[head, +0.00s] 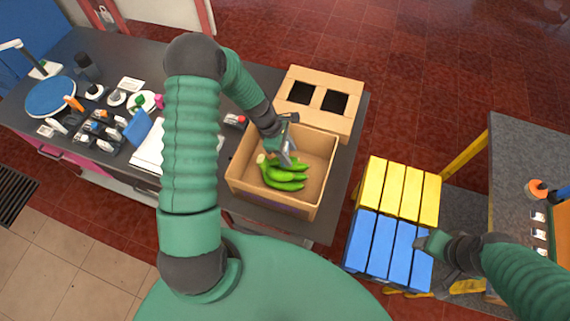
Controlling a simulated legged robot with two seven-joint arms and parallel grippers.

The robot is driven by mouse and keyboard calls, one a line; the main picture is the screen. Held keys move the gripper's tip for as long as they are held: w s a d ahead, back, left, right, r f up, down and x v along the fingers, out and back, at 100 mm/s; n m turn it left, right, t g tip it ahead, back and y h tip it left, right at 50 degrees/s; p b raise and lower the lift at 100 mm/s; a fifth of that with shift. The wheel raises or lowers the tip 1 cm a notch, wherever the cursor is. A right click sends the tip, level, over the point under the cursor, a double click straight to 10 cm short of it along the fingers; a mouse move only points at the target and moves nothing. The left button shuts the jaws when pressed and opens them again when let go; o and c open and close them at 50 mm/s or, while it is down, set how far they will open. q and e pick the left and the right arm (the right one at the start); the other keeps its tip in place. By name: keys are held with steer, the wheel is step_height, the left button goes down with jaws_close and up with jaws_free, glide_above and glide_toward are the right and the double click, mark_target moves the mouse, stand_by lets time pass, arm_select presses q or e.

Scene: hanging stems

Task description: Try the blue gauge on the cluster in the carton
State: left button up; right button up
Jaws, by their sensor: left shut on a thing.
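A cluster of green bananas (285,180) lies in the open cardboard carton (322,175), its pale cut end toward the left. My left gripper (286,158) reaches down into the carton, just above the upper edge of the cluster. It is shut on a small grey-blue thing, which looks like the blue gauge; the fingers hide most of it. I cannot tell whether it touches the bananas. My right gripper (424,243) is over the right edge of the blue slatted stand, away from the carton; its fingers are too small to read.
A cardboard box with two dark openings (345,90) stands behind the carton. Small tools, labels and a blue round plate (50,97) crowd the left of the dark bench. A yellow and blue slatted stand (400,190) is at right, beside a grey table (510,150).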

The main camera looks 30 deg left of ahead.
steer(key=w+p+v, duration=0.1)
steer(key=p+v, duration=0.5)
steer(key=shift+w+r+p, duration=0.15)
steer(key=shift+r+p, duration=0.15)
steer(key=shift+r, duration=0.3)
